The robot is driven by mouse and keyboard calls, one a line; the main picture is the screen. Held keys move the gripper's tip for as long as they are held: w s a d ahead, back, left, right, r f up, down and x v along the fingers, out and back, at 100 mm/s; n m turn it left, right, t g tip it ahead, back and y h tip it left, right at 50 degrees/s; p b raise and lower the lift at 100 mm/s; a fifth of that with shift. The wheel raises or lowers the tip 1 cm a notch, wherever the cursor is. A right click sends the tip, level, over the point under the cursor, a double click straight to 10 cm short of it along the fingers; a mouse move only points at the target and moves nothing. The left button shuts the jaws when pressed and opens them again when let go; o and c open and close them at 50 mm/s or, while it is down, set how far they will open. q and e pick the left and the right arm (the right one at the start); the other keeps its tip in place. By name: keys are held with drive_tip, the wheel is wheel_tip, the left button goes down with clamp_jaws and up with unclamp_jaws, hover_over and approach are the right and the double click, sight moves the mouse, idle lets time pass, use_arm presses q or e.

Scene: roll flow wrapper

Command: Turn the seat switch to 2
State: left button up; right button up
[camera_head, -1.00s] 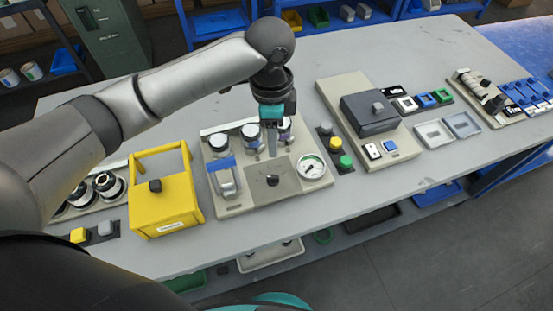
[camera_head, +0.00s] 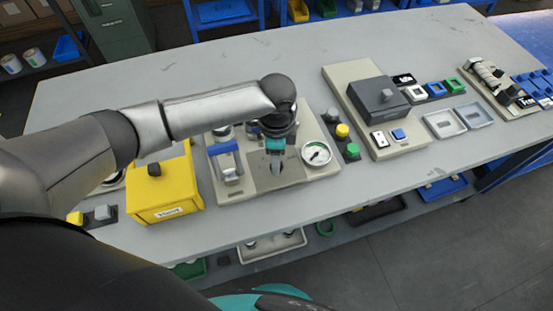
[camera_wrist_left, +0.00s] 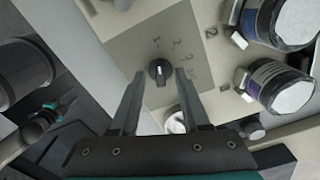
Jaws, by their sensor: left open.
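The seat switch (camera_wrist_left: 159,72) is a round black knob with a pale line, on a beige-grey panel (camera_wrist_left: 130,50) with printed numerals, 1, 2 and 3 among them, around its upper right side. The line points roughly up, near the 1; I cannot tell its exact setting.
A pressure gauge (camera_head: 316,154) sits right of the gripper and a blue-topped fixture (camera_head: 226,163) left of it. Several capped jars, such as one in the wrist view (camera_wrist_left: 280,85), stand behind. A yellow box (camera_head: 165,190) is at the left.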

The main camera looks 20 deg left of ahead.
use_arm(q)
drive_tip(key=shift+f, duration=0.25)
clamp_jaws()
idle(0.5)
